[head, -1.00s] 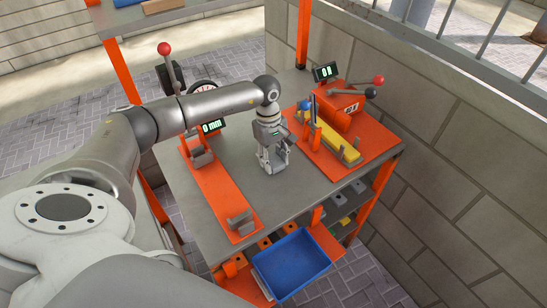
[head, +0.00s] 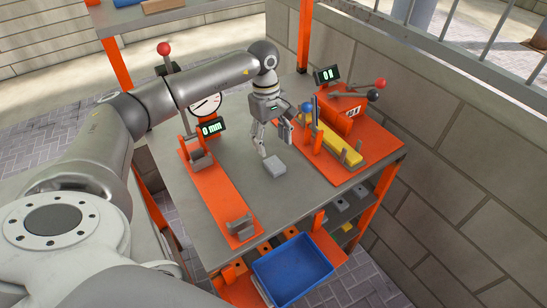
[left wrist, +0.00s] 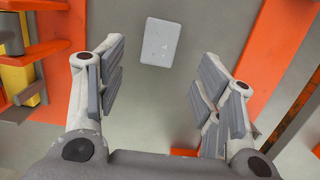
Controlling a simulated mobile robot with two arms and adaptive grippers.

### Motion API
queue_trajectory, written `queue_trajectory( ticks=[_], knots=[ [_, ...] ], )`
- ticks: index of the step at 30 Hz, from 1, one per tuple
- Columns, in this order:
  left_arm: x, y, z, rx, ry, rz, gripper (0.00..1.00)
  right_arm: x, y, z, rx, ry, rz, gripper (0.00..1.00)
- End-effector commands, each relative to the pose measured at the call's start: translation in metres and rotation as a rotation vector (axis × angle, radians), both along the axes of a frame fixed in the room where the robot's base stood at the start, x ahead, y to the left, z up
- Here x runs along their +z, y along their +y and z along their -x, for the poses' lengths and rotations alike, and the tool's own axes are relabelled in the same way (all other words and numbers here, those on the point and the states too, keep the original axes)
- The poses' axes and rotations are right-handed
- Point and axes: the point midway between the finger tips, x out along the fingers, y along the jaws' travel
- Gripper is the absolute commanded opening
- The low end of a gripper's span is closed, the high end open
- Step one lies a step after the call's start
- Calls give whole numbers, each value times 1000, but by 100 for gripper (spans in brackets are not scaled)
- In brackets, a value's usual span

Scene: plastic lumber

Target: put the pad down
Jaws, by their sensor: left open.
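The pad (head: 275,167) is a small light grey block lying flat on the grey table top, between the two orange fixtures. In the left wrist view the pad (left wrist: 161,41) lies beyond and between my fingertips, touching neither. My left gripper (head: 273,137) is open and empty, above and just behind the pad. Its spread fingers also show in the left wrist view (left wrist: 160,82). My right gripper is in neither view.
The left orange fixture (head: 219,198) carries a "0 mm" display and a dial. A blue bin (head: 291,268) sits below the front edge. Bare table (head: 240,150) surrounds the pad.

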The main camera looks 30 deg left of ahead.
Motion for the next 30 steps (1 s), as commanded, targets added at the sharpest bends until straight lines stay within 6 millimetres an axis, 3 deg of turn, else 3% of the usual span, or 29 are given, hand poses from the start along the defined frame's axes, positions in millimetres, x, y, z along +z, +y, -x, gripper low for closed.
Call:
queue_trajectory(
  ticks=[6,11,14,30],
  knots=[
    [32,5,-3,1,-2,0,61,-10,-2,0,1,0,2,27],
    [40,6,-2,26,3,-4,79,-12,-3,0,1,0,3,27],
    [39,4,-2,107,12,-17,79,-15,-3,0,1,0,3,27],
    [29,-10,1,1038,67,-130,79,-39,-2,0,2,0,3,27]
  ],
)
